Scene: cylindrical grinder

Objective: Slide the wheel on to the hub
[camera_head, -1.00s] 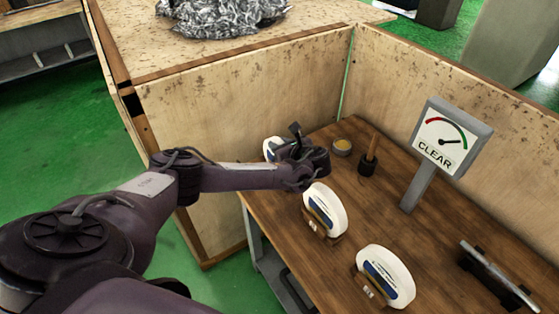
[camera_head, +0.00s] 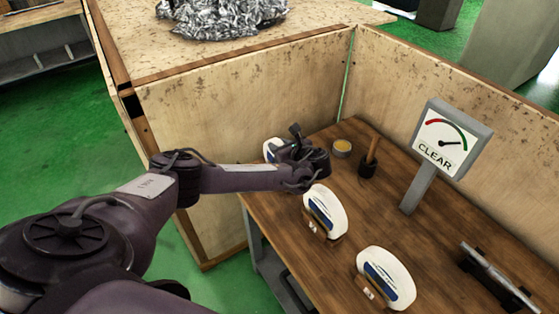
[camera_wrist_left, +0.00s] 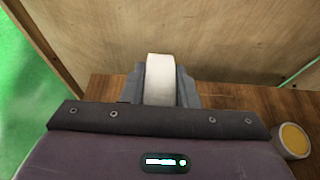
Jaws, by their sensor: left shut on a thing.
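In the left wrist view a white wheel (camera_wrist_left: 160,80) stands on edge between the fingers of my left gripper (camera_wrist_left: 161,88), which is shut on it. In the head view the same wheel (camera_head: 270,150) shows in part behind my left gripper (camera_head: 295,148), at the far left end of the wooden bench. Two more white wheels with blue labels, a middle one (camera_head: 328,208) and a near one (camera_head: 390,275), stand upright in small wooden holders. I cannot tell whether the gripped wheel rests on a holder. No hub can be made out. My right gripper is not in view.
A tin with yellow contents (camera_head: 341,147) and a wooden-handled brush (camera_head: 370,160) stand right of my left gripper. A gauge sign reading CLEAR (camera_head: 445,137) stands farther right. A dark tool (camera_head: 490,270) lies at the right. Wooden panels (camera_head: 240,110) wall the bench's back.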

